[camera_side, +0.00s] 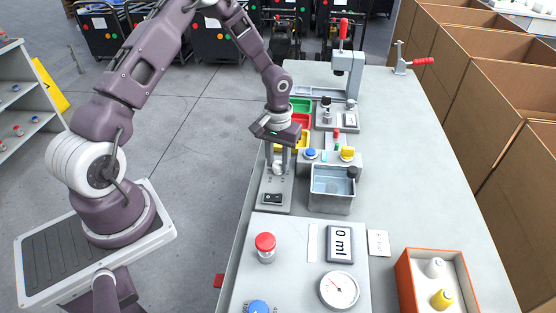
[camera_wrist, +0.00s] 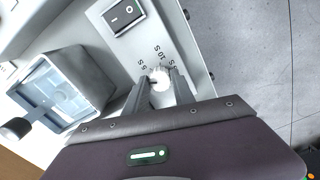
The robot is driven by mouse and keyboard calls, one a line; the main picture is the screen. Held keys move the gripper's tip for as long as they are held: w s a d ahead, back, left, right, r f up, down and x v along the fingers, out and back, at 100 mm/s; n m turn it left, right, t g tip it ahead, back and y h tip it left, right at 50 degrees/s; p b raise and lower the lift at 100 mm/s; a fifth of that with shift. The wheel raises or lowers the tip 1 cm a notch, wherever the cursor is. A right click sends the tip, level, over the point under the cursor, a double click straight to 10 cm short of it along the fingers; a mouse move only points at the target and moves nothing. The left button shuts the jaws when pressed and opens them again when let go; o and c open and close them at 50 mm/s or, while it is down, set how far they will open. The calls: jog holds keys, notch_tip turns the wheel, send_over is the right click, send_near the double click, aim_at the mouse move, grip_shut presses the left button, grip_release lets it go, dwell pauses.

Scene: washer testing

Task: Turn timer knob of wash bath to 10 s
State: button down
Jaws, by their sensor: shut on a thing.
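The wash bath (camera_side: 331,204) is a grey open tank of clear liquid; it also shows in the wrist view (camera_wrist: 62,88). Beside it is a light grey control panel (camera_side: 270,185) with a black rocker switch (camera_side: 272,199). The white timer knob (camera_wrist: 160,77) is on this panel, with printed time marks, "5 S" and "10 S" among them, around its far side in the wrist view. My gripper (camera_side: 279,166) points down over the panel. Its fingers stand on either side of the knob and are shut on it. The knob's pointer is too unclear to read.
Behind the bath is a block with a blue knob (camera_side: 311,154) and a yellow knob (camera_side: 347,153).

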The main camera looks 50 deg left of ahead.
jog(key=m, duration=0.4)
jog(key=shift+m, duration=0.3)
jog(key=m, duration=0.4)
jog(key=shift+m, duration=0.3)
jog(key=m, duration=0.4)
jog(key=shift+m, duration=2.4)
jog(key=c, duration=1.1)
grip_release()
jog(key=shift+o, duration=0.2)
jog(key=shift+r, duration=0.1)
